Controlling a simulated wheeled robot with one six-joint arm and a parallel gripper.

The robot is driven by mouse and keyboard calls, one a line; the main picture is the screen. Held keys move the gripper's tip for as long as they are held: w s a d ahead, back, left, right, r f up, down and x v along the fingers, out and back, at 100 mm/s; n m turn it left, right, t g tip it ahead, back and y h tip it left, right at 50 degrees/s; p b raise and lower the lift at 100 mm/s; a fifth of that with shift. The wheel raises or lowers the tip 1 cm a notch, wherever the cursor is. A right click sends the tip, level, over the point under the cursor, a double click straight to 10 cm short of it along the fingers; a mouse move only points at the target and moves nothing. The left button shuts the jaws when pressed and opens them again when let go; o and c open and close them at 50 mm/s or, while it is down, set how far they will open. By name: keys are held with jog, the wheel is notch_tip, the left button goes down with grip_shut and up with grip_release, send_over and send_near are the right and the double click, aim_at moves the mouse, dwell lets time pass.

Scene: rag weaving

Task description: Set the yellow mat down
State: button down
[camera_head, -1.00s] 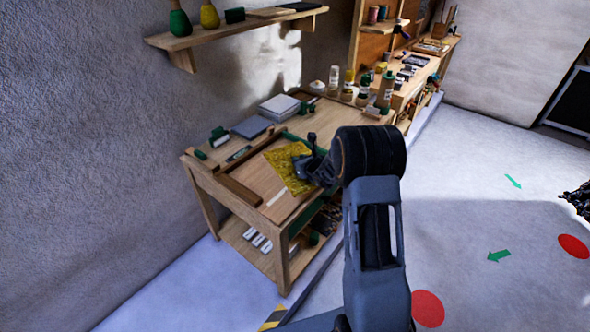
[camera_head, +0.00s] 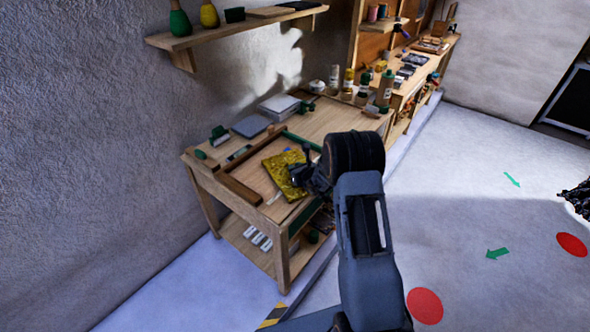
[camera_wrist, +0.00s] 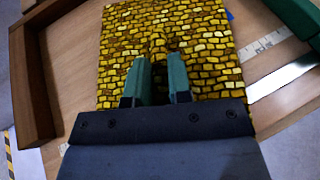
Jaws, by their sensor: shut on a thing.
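The yellow mat (camera_head: 280,170) has a brick-like pattern with dark lines. It is over the wooden bench top (camera_head: 322,122), inside a framed area at the bench's front. In the wrist view the mat (camera_wrist: 205,35) fills the upper middle, with a small pinched fold between the fingers. My gripper (camera_wrist: 160,62) is shut on the mat by this fold; its green fingers point away from the camera. In the head view my gripper (camera_head: 300,175) is at the mat's right side, and my arm hides part of the bench. I cannot tell whether the mat touches the surface.
Grey stacked sheets (camera_head: 280,104) and bottles (camera_head: 384,88) stand farther back. Bare wood shows around the mat.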

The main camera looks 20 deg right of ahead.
jog(key=shift+f, duration=0.15)
jog(key=c, duration=1.1)
grip_release()
jog(key=shift+o, duration=0.2)
jog(key=shift+r, duration=0.2)
